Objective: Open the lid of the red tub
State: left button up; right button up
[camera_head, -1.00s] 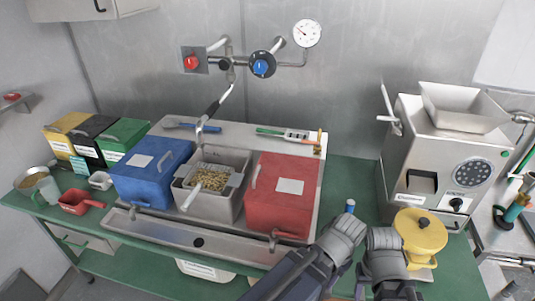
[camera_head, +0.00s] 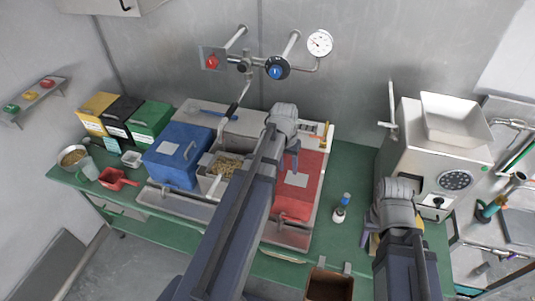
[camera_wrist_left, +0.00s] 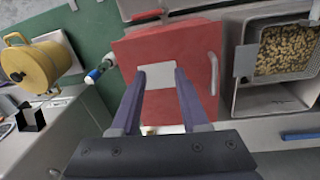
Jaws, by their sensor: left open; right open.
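The red tub (camera_head: 292,203) stands on the bench at the right end of a row of tubs, partly hidden by my left arm. In the left wrist view its red lid (camera_wrist_left: 188,42) looks shut, with a white label (camera_wrist_left: 158,82) and a pale handle (camera_wrist_left: 213,73) along its right side. My left gripper (camera_head: 290,163) is above the lid; in the left wrist view its two fingers (camera_wrist_left: 154,76) are open and empty over the label, left of the handle. My right gripper (camera_head: 378,222) is in front of the grinder; its fingers are largely hidden.
An open bin of beans (camera_wrist_left: 285,60) adjoins the red tub, then a blue tub (camera_head: 178,155). A small bottle (camera_head: 341,208) stands right of the red tub. The grinder (camera_head: 440,150) is at the right. A yellow pot (camera_wrist_left: 35,65) shows in the left wrist view.

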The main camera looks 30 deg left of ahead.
pick_arm(q)
jog(key=w+a+n+h, duration=0.1)
jog(key=w+a, duration=0.2)
jog(key=a, duration=0.8)
jog(key=shift+w+a, duration=0.35)
jog(key=shift+a, duration=0.05)
jog(key=f+b, duration=0.2)
jog(key=d+f+b, duration=0.1)
jog(key=f+b, duration=0.4)
jog(key=shift+w+d+f+b, duration=0.15)
jog(key=shift+d+f+b, duration=0.1)
jog(key=shift+b, duration=0.15)
grip_shut()
dwell(0.4)
